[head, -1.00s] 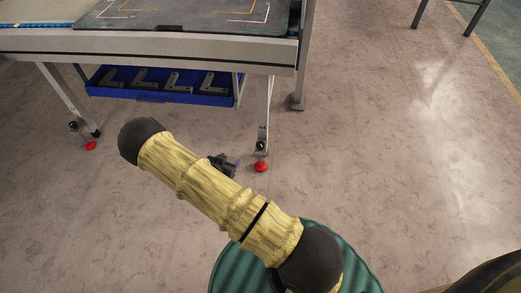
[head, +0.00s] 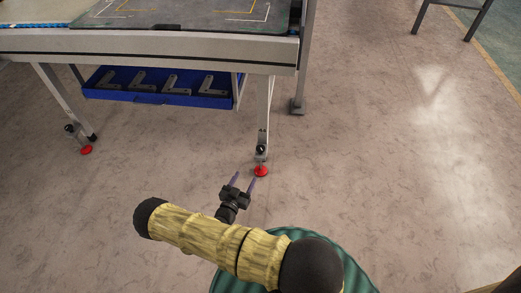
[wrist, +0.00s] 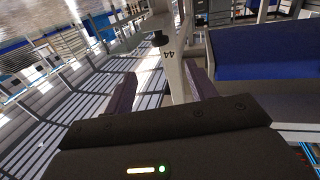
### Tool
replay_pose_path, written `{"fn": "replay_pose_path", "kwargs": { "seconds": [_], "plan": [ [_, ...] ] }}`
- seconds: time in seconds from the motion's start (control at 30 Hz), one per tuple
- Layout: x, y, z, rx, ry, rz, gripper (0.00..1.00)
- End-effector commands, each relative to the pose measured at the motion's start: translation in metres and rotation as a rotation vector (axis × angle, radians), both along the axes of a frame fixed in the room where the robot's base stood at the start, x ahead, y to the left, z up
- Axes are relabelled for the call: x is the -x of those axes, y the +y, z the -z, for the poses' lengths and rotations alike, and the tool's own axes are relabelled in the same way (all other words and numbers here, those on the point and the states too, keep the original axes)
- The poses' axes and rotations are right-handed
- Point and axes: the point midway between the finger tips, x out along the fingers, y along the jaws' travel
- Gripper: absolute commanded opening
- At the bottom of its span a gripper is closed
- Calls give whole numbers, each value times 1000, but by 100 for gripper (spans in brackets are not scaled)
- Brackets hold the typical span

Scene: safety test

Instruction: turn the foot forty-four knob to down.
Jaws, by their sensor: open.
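The table leg (head: 264,110) at the right front of the workbench ends in a red foot (head: 261,171). A small dark knob (head: 261,150) sits just above that foot. In the wrist view a pale leg marked 44 (wrist: 168,52) carries a black knob (wrist: 160,38). My gripper (head: 244,177) is open and empty, just left of the red foot in the head view, with its purple fingers pointing towards the leg. In the wrist view the fingers of my gripper (wrist: 158,72) stand on either side of the leg's line, apart from the knob. The knob's setting is too small to read.
A blue tray (head: 150,99) with several grey L-shaped brackets hangs under the workbench (head: 180,42). Another red foot (head: 86,150) stands at the left leg. A grey post (head: 302,70) rises right of the bench. The floor to the right is clear.

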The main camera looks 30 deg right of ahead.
Motion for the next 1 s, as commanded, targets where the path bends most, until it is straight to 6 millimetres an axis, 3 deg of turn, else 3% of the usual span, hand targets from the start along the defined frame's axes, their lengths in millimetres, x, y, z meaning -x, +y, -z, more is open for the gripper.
{"fn": "replay_pose_path", "kwargs": {
  "seconds": [1.0],
  "plan": [
    [-106, -121, 4, -2, 1, 1, 56]
  ]
}}
